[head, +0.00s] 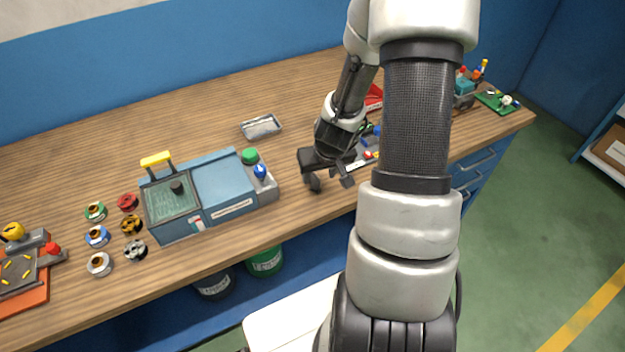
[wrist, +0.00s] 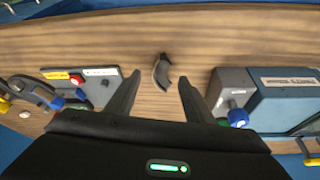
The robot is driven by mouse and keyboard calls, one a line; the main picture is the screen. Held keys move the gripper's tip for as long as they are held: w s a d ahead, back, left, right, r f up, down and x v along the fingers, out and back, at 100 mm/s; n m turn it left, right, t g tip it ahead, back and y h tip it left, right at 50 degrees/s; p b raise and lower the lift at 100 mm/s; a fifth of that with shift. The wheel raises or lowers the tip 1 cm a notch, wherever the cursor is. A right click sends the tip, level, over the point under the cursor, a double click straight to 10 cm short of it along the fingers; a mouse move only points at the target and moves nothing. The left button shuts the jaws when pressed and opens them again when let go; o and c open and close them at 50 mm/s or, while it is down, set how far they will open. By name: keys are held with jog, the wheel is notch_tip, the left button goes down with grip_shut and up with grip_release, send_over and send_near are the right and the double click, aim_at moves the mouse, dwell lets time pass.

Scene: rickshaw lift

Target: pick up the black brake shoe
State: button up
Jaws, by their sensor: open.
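The black brake shoe (wrist: 162,72) is a small dark curved piece lying on the wooden bench in the wrist view. It lies ahead of and between the fingers of my gripper (wrist: 158,95), apart from them. My gripper is open and empty. In the head view my gripper (head: 330,183) hangs over the front part of the bench, right of the blue machine. I cannot make out the shoe in the head view, where my gripper and arm cover that area.
The blue machine (head: 222,182) with a green cap stands on one side of the shoe. A grey plate with a red button (wrist: 95,85) lies on the other. A metal tray (head: 261,127) lies further back. Several spools stand at the left. Bare wood surrounds the shoe.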

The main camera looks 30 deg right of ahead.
aim_at(316, 182)
jog(key=shift+x, duration=2.7)
jog(key=shift+a, duration=0.15)
grip_shut()
